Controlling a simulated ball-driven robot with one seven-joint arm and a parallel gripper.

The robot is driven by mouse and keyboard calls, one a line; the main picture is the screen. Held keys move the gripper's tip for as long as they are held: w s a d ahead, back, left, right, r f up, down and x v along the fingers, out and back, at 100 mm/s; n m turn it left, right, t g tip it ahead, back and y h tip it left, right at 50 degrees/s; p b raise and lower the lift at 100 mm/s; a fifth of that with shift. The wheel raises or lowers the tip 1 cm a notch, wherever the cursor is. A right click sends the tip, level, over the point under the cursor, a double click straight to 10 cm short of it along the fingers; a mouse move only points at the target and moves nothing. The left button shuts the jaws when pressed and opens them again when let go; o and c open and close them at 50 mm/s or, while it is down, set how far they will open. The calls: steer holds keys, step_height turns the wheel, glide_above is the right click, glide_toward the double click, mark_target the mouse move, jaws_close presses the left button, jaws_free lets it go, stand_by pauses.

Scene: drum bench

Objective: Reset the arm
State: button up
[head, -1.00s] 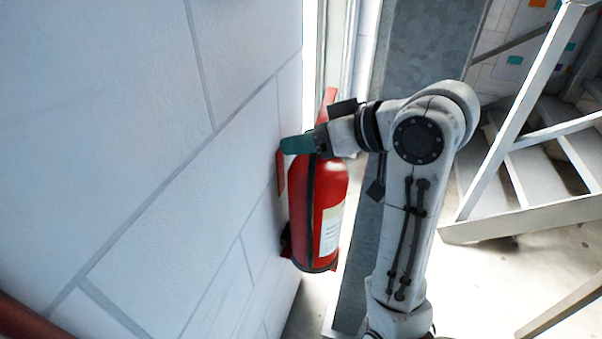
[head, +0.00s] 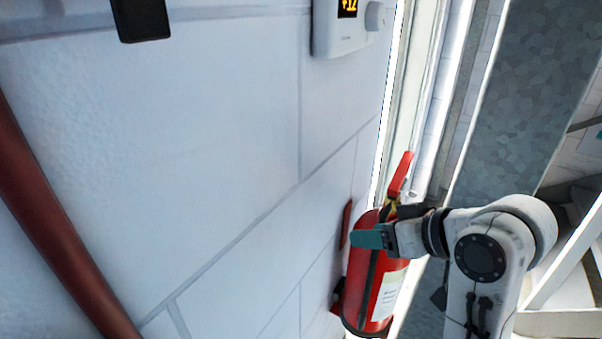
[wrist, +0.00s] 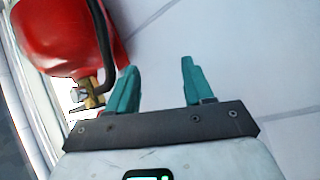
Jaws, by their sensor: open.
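My gripper (head: 366,238) is at the end of my white arm in the lower right of the head view, in front of the fire extinguisher as seen from there. In the wrist view its two teal fingers (wrist: 158,80) stand apart with nothing between them. The arm is bent at a rounded joint, with the forearm pointing left toward the wall.
A red fire extinguisher (head: 362,283) hangs on the white block wall (head: 200,130), close to my gripper; it also shows in the wrist view (wrist: 65,35). A thermostat (head: 338,35), a dark red pipe (head: 45,230) and a grey column (head: 520,100) are around. Stairs show at right.

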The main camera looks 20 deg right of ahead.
steer(key=s+f+m+g+h+p, duration=0.1)
steer(key=s+f+g, duration=0.1)
steer(key=s+f, duration=0.45)
steer(key=s+f+g+h+p, duration=0.1)
steer(key=s+f+g, duration=0.15)
steer(key=f, duration=0.65)
steer(key=s+f+g+h, duration=0.1)
steer(key=s+f+g, duration=0.1)
steer(key=s+f, duration=0.3)
steer(key=s+f+g+h+p, duration=0.1)
steer(key=s+f, duration=0.5)
steer(key=s, duration=0.6)
steer(key=shift+s+d+f+g, duration=0.15)
steer(key=shift+d+f+g, duration=0.1)
steer(key=shift+g, duration=0.5)
